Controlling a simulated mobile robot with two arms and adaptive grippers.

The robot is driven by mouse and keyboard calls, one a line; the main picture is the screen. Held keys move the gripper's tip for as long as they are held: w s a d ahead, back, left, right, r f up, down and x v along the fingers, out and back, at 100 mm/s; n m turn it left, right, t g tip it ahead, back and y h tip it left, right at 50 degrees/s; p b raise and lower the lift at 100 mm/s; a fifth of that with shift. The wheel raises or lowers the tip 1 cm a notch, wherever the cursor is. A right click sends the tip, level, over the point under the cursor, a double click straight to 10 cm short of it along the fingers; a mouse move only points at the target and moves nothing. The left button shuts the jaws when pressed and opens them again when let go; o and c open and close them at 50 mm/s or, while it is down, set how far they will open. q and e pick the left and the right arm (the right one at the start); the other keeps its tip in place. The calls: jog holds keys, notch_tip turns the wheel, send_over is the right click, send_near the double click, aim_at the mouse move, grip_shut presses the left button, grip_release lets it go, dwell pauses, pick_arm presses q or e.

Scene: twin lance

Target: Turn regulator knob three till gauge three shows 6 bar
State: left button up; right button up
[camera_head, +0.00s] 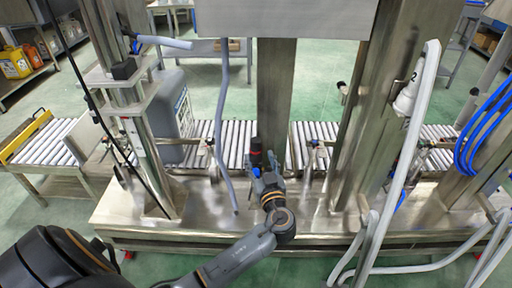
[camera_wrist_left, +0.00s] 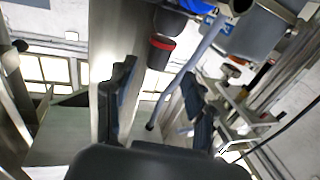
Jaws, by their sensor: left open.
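A black knob with a red ring (camera_head: 256,150) is on the steel post in the middle of the head view, just beyond my left gripper (camera_head: 264,170). In the left wrist view this black, red-ringed cylinder (camera_wrist_left: 160,52) lies ahead of the fingers, near the gap between them. My left gripper is open, its two dark fingers (camera_wrist_left: 157,78) spread with nothing between them; the knob looks apart from them. I cannot tell which number the knob has. No readable gauge face shows. My right gripper is not in view.
A grey hose (camera_head: 224,120) hangs just left of the post and also crosses the left wrist view (camera_wrist_left: 183,78). A roller conveyor (camera_head: 300,140) runs behind, with a grey canister (camera_head: 174,115) on it. White hoses (camera_head: 398,190) hang at the right.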

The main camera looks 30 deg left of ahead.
aim_at(256, 148)
pick_arm(q)
jog(key=x, duration=0.6)
jog(key=shift+f, duration=0.1)
grip_shut()
